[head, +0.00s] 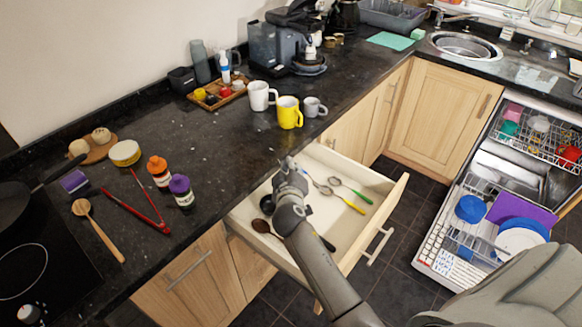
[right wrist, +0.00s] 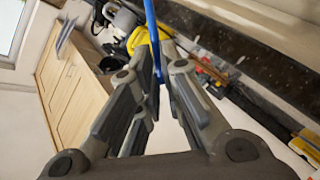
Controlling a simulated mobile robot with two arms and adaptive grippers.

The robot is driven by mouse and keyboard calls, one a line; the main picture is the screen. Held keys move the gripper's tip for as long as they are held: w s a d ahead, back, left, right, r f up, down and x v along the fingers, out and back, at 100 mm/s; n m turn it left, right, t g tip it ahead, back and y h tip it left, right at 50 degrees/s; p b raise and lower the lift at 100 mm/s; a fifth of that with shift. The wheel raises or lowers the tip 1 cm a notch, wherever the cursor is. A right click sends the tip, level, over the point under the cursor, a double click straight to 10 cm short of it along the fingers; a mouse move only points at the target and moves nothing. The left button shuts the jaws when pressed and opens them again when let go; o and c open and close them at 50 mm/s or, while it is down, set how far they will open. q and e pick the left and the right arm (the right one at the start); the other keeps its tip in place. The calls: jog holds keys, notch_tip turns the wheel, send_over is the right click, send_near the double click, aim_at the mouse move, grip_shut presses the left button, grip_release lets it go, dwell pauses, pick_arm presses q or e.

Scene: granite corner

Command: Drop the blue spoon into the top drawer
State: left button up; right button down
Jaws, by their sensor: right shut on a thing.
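The top drawer (head: 345,222) is pulled open below the counter, with several utensils in it. My right gripper (head: 289,168) is over the back of the drawer in the head view, seen mostly from behind. In the right wrist view my right gripper (right wrist: 158,72) is shut on the blue spoon (right wrist: 150,28). A thin blue length of the spoon stands up from between the fingertips, and its far end leaves the frame. In the head view I cannot make out the spoon behind my gripper and arm. My left gripper is not in view.
The drawer holds a green-handled utensil (head: 352,191), a yellow-handled one (head: 345,202) and a brown spoon (head: 264,228). On the counter are a yellow mug (head: 289,113), white mug (head: 260,97), purple-capped bottle (head: 182,192) and red tongs (head: 140,208). An open dishwasher (head: 440,250) stands at right.

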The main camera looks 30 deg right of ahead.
jog(key=shift+f, duration=0.1)
jog(key=c, duration=1.5)
grip_release()
jog(key=shift+s+a, duration=0.1)
jog(key=v, duration=1.2)
